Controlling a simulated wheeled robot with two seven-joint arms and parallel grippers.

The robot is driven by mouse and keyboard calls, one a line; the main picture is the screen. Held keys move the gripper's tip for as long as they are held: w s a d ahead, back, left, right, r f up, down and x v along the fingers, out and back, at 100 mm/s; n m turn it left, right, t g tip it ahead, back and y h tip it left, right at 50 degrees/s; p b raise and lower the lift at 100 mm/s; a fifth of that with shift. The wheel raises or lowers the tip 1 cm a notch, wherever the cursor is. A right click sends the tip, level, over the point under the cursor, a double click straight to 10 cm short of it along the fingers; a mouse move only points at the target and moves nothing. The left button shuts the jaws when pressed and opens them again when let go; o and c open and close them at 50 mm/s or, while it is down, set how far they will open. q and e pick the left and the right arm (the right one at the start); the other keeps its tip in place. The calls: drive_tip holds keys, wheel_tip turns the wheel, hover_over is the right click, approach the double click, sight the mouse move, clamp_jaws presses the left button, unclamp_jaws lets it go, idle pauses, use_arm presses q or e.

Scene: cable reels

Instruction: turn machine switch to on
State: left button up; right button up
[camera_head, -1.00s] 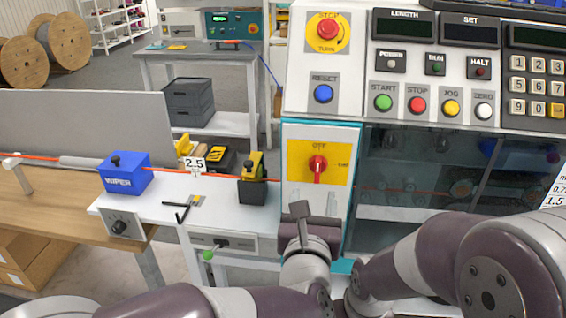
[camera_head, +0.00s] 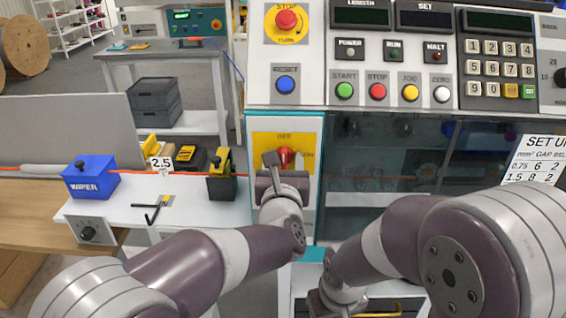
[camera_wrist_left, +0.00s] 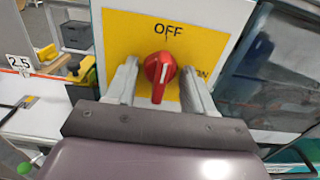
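The machine switch is a red rotary knob (camera_wrist_left: 159,72) on a yellow plate (camera_wrist_left: 120,40) marked OFF above and ON at the right. Its handle stands near upright, the white mark slightly right of straight down-to-up. In the head view the red knob (camera_head: 285,158) is partly hidden by my left gripper (camera_head: 279,163). In the left wrist view that gripper (camera_wrist_left: 160,80) is open, one finger on each side of the knob, with gaps to it. My right arm bends in from the right; its wrist end is low in the head view and its fingers do not show.
The control panel with STOP, RESET (camera_head: 286,85) and START (camera_head: 344,91) buttons is above the switch. A dark glass window (camera_head: 420,160) is at its right. A blue wiper block (camera_head: 91,180) and a black-and-yellow block (camera_head: 221,178) stand on the white bench at left.

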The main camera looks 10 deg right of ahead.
use_arm(q)
drive_tip(key=c, duration=0.4)
drive_tip(key=shift+m, duration=1.1)
drive_tip(key=m+p, duration=0.1)
drive_tip(key=m, duration=0.4)
drive_tip(key=shift+r, duration=0.1)
drive_tip(key=m+p, duration=0.1)
drive_tip(key=m, duration=0.3)
drive_tip(key=shift+m, duration=0.3)
drive_tip(key=m+p, duration=0.2)
drive_tip(key=m, duration=0.3)
drive_tip(key=o, duration=0.7)
drive_tip(key=shift+o, duration=0.2)
drive_tip(key=shift+s, duration=0.1)
